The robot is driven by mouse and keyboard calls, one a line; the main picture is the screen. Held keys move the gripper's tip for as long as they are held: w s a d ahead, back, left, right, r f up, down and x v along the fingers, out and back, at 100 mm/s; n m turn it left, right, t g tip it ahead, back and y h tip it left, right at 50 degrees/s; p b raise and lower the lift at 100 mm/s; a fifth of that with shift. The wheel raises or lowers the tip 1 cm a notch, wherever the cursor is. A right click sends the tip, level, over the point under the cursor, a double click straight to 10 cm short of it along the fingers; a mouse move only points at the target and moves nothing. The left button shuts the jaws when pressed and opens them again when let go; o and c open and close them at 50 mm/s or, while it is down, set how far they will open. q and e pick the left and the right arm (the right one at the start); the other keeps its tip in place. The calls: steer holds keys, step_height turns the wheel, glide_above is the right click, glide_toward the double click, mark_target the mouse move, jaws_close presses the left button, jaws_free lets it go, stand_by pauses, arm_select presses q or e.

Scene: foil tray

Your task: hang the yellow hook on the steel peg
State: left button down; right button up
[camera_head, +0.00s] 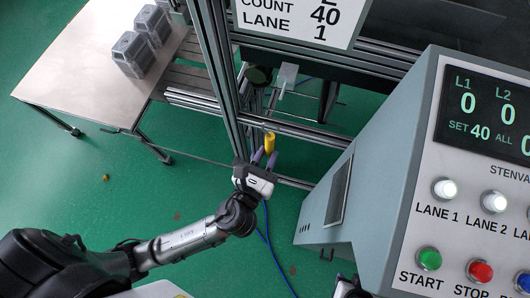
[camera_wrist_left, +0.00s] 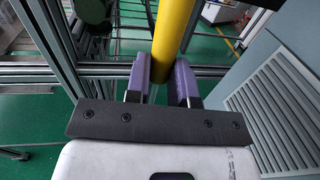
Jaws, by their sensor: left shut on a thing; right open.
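My left gripper (camera_head: 264,159) is shut on the yellow hook (camera_head: 269,143), beside the aluminium frame. In the left wrist view, the purple fingers (camera_wrist_left: 162,82) close on both sides of the hook's yellow shaft (camera_wrist_left: 175,35), which runs up out of the top edge, so its upper end is hidden there. I cannot pick out the steel peg for certain; a pale plate with a thin stem (camera_head: 287,75) is on the frame beyond the hook, apart from it in the head view. Only a small dark part of my right gripper (camera_head: 350,288) shows at the bottom edge.
The upright frame post (camera_head: 218,70) and a horizontal rail (camera_head: 305,132) stand close to the hook. A grey control console (camera_head: 400,150) fills the right side. A steel table (camera_head: 90,60) with grey containers (camera_head: 133,52) is at upper left. Green floor lies open below.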

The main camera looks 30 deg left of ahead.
arm_select(q)
steer(key=shift+w+a+b, duration=0.25)
steer(key=shift+w, duration=0.95)
steer(key=shift+w+a+b, duration=0.25)
steer(key=shift+w, duration=0.95)
steer(key=shift+r+p, duration=0.1)
steer(key=shift+p, duration=0.4)
steer(key=shift+p, duration=0.5)
stand_by(1.0)
